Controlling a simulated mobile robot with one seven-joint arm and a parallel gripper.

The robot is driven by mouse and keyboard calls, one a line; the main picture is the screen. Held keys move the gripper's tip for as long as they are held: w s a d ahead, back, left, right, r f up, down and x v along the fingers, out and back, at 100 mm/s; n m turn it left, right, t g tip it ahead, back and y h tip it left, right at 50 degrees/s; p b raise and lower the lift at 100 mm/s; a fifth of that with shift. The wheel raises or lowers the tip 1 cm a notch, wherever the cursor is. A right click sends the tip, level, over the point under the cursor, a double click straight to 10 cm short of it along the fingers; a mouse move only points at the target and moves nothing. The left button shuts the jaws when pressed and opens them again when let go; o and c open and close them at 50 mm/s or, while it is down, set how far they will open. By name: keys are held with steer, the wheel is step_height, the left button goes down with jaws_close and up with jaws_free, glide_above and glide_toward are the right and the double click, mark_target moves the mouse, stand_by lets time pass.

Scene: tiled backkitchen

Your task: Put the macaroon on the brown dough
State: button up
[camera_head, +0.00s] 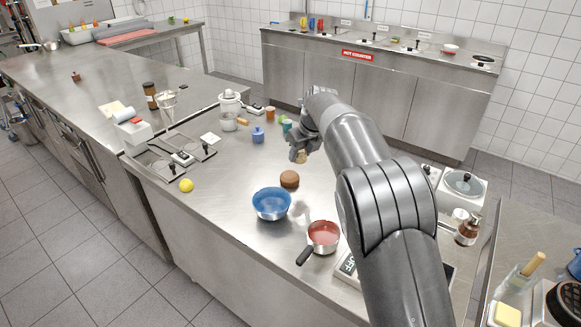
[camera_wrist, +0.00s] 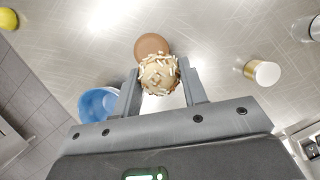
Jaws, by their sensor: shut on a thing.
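My gripper (camera_wrist: 160,84) is shut on the macaroon (camera_wrist: 159,73), a tan round piece with white sprinkles, seen between the two fingers in the wrist view. In the head view my gripper (camera_head: 300,154) is above the counter, with the macaroon (camera_head: 301,158) small and partly hidden at its tips. The brown dough (camera_head: 289,179) is a round lump on the steel counter, just below and slightly left of the gripper in the head view. In the wrist view the dough (camera_wrist: 151,44) shows behind the macaroon, partly covered by it. The macaroon appears held above the counter, apart from the dough.
A blue bowl (camera_head: 271,203) stands close to the dough, and a red saucepan (camera_head: 322,237) is nearer the front. A yellow lemon (camera_head: 186,185), a blue jar (camera_head: 258,135) and a glass jar (camera_head: 229,110) stand to the left. The counter between the lemon and bowl is clear.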

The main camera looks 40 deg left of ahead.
mark_target(288, 172)
steer(key=a+f, duration=0.1)
steer(key=s+a+f, duration=0.1)
steer(key=a, duration=0.1)
steer(key=shift+a+f, duration=0.1)
steer(key=shift+f, duration=1.9)
steer(key=o, duration=0.9)
steer(key=shift+f, duration=0.1)
steer(key=shift+o, duration=0.2)
steer(key=v, duration=1.2)
